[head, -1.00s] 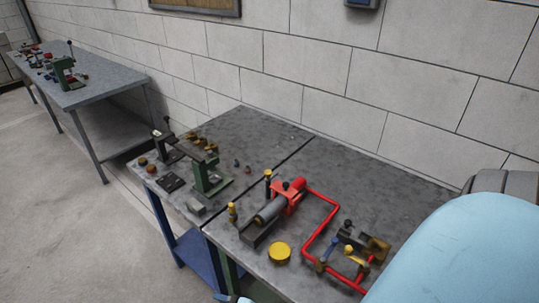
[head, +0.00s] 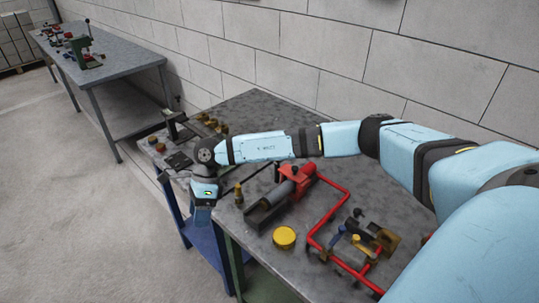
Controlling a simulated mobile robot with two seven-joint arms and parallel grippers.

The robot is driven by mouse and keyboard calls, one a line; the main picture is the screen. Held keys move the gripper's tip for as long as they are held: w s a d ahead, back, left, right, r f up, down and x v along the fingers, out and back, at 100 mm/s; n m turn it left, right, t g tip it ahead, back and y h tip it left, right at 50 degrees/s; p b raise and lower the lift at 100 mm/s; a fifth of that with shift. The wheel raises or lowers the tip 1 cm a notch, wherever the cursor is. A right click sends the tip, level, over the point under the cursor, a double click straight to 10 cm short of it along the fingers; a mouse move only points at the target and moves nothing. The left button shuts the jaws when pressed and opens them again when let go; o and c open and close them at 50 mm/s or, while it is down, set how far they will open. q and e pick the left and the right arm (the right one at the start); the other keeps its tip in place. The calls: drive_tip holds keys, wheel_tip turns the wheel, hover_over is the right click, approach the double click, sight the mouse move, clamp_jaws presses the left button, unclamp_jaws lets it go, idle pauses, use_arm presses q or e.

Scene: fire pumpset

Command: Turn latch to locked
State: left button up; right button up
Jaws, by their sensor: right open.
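My right arm reaches across the table from the right. My right gripper (head: 201,216) hangs past the front edge of the table, left of the pump set, apart from everything on it; it is open and its fingers are hard to make out. I cannot tell which part is the latch. My left gripper is out of view.
A yellow round cap (head: 284,237) lies on the grey table (head: 262,102) in front of the pump. A dark vise-like tool (head: 172,126) and small brass parts stand at the left, partly behind my arm. A second bench (head: 112,61) stands farther left.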

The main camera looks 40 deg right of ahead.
drive_tip(key=w+d+r+h, duration=0.2)
drive_tip(key=d+r+h, duration=0.15)
drive_tip(key=d, duration=0.55)
drive_tip(key=w+d+r+t+h, duration=0.1)
drive_tip(key=w+d+r+h, duration=0.25)
drive_tip(key=d, duration=0.55)
drive_tip(key=w+d+r+h, duration=0.25)
drive_tip(key=d+r, duration=0.25)
drive_tip(key=d, duration=0.5)
drive_tip(key=shift+h, duration=0.25)
drive_tip(key=x, duration=0.9)
drive_tip(key=p+x, duration=0.1)
drive_tip(key=x, duration=0.3)
drive_tip(key=shift+s+a+f, duration=0.15)
drive_tip(key=shift+a+f, duration=0.15)
drive_tip(key=shift+f, duration=0.1)
drive_tip(key=c, duration=0.9)
